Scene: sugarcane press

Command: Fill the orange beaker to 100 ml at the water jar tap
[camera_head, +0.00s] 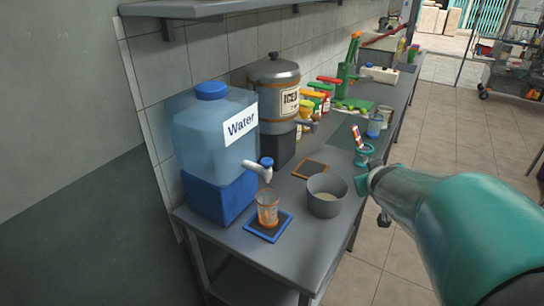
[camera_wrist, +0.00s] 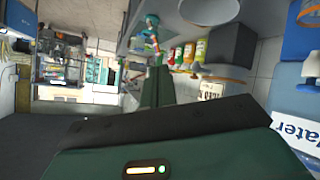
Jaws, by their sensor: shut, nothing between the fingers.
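The orange beaker (camera_head: 268,208) stands upright on a blue-edged dark pad (camera_head: 257,235), just below the white tap (camera_head: 257,171) of the water jar. Its fill level is too small to read. The water jar (camera_head: 190,135) is translucent blue with a blue cap, a blue base and a "Water" label; part of it shows in the wrist view (camera_wrist: 293,128). The tap has a blue knob; I cannot tell whether water runs. My gripper (camera_wrist: 155,72) is shut and empty, dark green in the wrist view. In the head view my arm is at the right, apart from beaker and tap.
A grey bowl (camera_head: 326,196) stands right of the beaker. Behind are an orange-edged pad (camera_head: 311,169), a steel "ICED" dispenser (camera_head: 275,93), several bottles and a green press (camera_head: 346,72). A shelf (camera_head: 190,9) overhangs the jar.

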